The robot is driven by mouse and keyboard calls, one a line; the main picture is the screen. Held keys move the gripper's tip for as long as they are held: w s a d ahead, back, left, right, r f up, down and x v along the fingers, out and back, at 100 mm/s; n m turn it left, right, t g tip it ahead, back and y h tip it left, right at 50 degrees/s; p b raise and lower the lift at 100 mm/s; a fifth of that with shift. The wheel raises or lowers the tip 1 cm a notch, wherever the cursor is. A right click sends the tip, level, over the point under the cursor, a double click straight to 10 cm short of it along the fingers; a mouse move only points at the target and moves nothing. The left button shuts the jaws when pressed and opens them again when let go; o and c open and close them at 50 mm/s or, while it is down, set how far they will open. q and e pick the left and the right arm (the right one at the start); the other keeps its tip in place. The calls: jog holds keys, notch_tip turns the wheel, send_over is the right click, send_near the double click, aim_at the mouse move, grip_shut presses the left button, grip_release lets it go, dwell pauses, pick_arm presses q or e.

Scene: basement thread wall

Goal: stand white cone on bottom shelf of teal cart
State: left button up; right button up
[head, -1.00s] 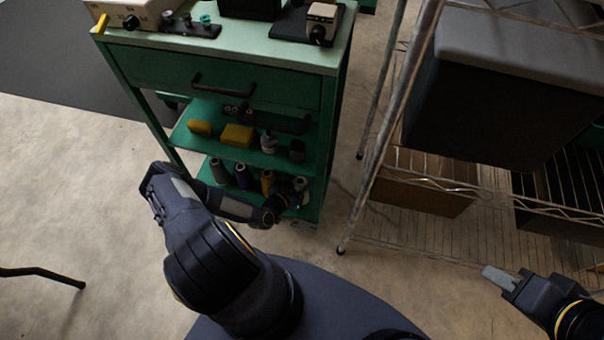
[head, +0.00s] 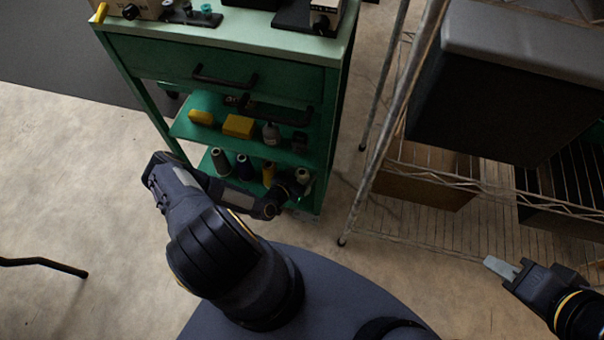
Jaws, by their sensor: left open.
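The teal cart (head: 222,57) stands ahead of me, and its bottom shelf (head: 206,164) holds a row of thread cones. A pale, whitish cone (head: 303,174) stands upright at the right end of that row. My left gripper (head: 298,187) is at the shelf's front right, right by the pale cone. It is open, but its fingers are small and dark, and I cannot tell whether they touch the cone. The cone's base is hidden behind the gripper. My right gripper (head: 501,267) is at the lower right, away from the cart, with a grey fingertip showing.
A grey cone (head: 220,160), a dark blue cone (head: 245,167) and a yellow cone (head: 268,173) share the bottom shelf. Yellow blocks (head: 238,126) and small bottles sit on the shelf above. A wire rack (head: 385,135) stands close on the right.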

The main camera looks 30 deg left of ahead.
pick_arm(q)
jog(key=p+v, duration=0.2)
jog(key=v, duration=1)
jog(key=shift+p, duration=0.3)
jog(key=shift+r, duration=0.1)
